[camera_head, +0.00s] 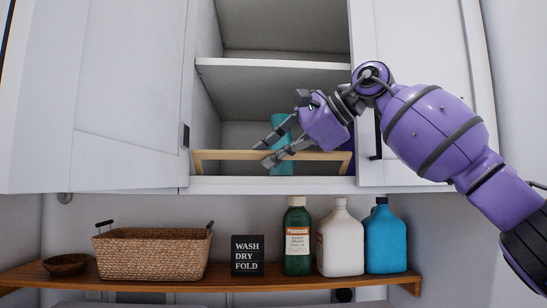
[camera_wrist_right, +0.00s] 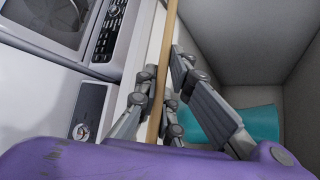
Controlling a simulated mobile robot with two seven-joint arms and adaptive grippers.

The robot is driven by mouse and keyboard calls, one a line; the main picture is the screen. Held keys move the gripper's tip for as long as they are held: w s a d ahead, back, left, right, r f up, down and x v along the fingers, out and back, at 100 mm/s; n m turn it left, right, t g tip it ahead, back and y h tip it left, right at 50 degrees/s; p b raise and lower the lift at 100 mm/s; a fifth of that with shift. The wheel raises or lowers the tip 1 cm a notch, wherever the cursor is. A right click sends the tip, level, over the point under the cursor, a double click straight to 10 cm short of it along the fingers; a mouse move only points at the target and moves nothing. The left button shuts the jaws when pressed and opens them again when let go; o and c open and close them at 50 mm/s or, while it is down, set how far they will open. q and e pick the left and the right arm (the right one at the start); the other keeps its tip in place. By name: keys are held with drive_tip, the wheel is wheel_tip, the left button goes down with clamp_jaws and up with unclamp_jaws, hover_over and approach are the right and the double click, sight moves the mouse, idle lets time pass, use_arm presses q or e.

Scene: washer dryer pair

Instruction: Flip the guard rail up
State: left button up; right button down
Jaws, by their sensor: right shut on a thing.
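The guard rail (camera_head: 225,155) is a light wooden bar across the front of the cabinet's bottom shelf. It stands raised a little above the shelf edge, with short end pieces going down at both sides. My right gripper (camera_head: 264,155) reaches in from the right and is at the rail's middle. In the right wrist view the rail (camera_wrist_right: 168,45) runs between the fingers of my right gripper (camera_wrist_right: 162,100), which are shut on it. The fingers hide part of the rail. My left gripper is in neither view.
A teal item (camera_head: 281,128) stands behind the rail, and a dark purple one is partly hidden by my gripper. Open cabinet doors (camera_head: 130,90) flank the opening. Below, a wooden shelf (camera_head: 70,284) holds a wicker basket (camera_head: 152,253), a sign (camera_head: 247,255) and several bottles (camera_head: 340,240).

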drive_tip(key=shift+r, duration=0.2)
drive_tip(key=c, duration=1.9)
unclamp_jaws()
drive_tip(key=shift+f, duration=0.1)
drive_tip(key=shift+o, duration=0.2)
drive_tip(key=shift+d, duration=0.1)
drive_tip(key=v, duration=1.2)
drive_tip(key=shift+c, duration=0.3)
